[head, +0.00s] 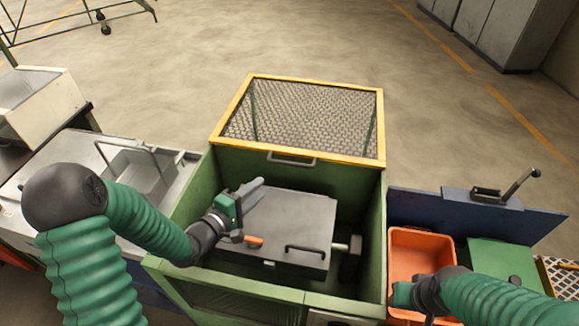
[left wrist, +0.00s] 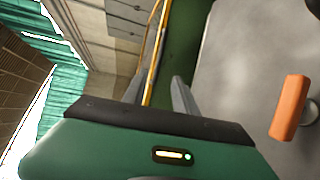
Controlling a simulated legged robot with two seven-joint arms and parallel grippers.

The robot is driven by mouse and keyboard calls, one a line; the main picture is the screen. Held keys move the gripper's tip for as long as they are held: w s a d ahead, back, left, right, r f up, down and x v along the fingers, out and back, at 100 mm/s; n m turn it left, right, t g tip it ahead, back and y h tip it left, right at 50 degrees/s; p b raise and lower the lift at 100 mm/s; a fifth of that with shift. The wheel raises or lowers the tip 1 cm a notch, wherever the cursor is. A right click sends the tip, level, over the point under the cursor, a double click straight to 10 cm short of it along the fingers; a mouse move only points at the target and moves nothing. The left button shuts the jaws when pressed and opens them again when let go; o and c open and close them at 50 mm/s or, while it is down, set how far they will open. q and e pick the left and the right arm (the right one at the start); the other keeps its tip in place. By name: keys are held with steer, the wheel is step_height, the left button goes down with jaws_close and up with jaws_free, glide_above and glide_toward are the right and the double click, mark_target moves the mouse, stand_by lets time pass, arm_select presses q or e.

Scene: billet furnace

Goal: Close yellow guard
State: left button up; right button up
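The yellow guard (head: 303,112) is a yellow-framed mesh panel. It stands open beyond the far side of the green box (head: 376,235), leaving the box's top uncovered. A grey handle (head: 291,159) shows below its near edge. My left gripper (head: 256,189) is inside the box outline, above the grey lid, apart from the guard and empty. Its two fingers stand apart in the left wrist view (left wrist: 158,95), with a yellow edge seen beyond them. My right gripper (head: 398,293) is over the orange bin; its fingers are too small to judge.
Inside the box are a grey lid (head: 298,220) with a black handle and an orange grip (head: 254,241). The orange bin (head: 422,240) and a blue panel with a lever (head: 515,187) are at right. A grey bench with a wire basket (head: 143,165) is at left.

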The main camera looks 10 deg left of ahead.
mark_target(291, 165)
arm_select(q)
steer(key=b+x, duration=0.1)
steer(key=x, duration=1.5)
steer(key=shift+w+d+f, duration=0.1)
steer(key=shift+w+d, duration=0.05)
steer(key=shift+d, duration=0.05)
jaws_close()
steer(key=shift+f, duration=0.15)
stand_by(0.3)
